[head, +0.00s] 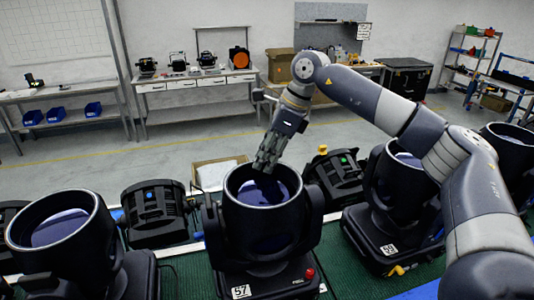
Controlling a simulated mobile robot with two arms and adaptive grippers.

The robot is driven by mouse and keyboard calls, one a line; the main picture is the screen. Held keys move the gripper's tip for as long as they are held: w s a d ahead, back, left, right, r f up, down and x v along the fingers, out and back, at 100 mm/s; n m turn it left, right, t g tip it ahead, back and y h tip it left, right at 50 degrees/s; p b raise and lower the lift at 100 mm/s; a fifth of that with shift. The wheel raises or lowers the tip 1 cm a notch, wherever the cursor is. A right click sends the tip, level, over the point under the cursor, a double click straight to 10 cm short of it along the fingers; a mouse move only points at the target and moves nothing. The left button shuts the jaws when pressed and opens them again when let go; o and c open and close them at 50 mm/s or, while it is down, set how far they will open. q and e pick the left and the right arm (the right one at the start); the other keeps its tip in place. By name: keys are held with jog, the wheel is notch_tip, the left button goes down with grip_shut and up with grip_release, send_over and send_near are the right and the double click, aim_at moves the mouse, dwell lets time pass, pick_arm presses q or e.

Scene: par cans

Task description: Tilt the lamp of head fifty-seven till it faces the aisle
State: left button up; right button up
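Head fifty-seven (242,248) stands at front centre, a black moving light with a white "57" label (240,292) on its base. Its round lamp barrel (263,222) stands nearly upright in the yoke, with the dark lens facing up. My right gripper (264,166) reaches down from above, its grey fingers overlapping the far rim of the barrel in the picture. I cannot tell whether they touch the rim, or whether the fingers are open or shut. My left gripper is not in view.
Similar heads stand on the left (62,232) and right (395,195) on a green mat (345,272). Smaller black lamps (155,212) stand behind, beside an open cardboard box (215,172). The grey aisle floor (180,150) is clear up to the workbenches (200,83).

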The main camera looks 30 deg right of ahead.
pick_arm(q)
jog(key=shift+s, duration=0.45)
pick_arm(e)
grip_shut()
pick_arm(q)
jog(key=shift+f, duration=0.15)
